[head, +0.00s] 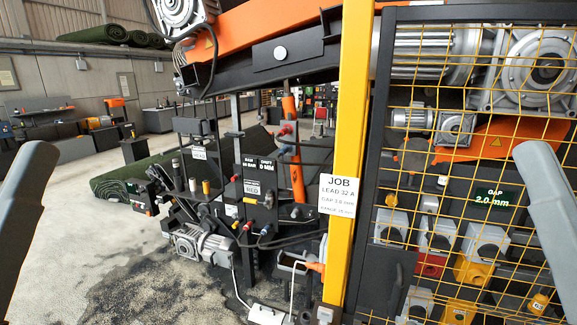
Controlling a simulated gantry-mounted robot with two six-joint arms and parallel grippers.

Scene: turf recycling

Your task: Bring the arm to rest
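Grey arm links of mine show at the far left edge and the far right edge of the head view. Both slant upward and are cut off by the frame. Neither gripper is in view, so I cannot see whether they hold anything. Neither arm link is seen touching the machine in front.
A yellow post (349,150) with a white JOB sign (339,195) stands in front. Right of it is a yellow mesh guard (470,190) over motors and switch boxes. A geared motor (205,243) sits low at centre left. Green turf rolls (108,34) lie behind. The left floor (60,230) is clear.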

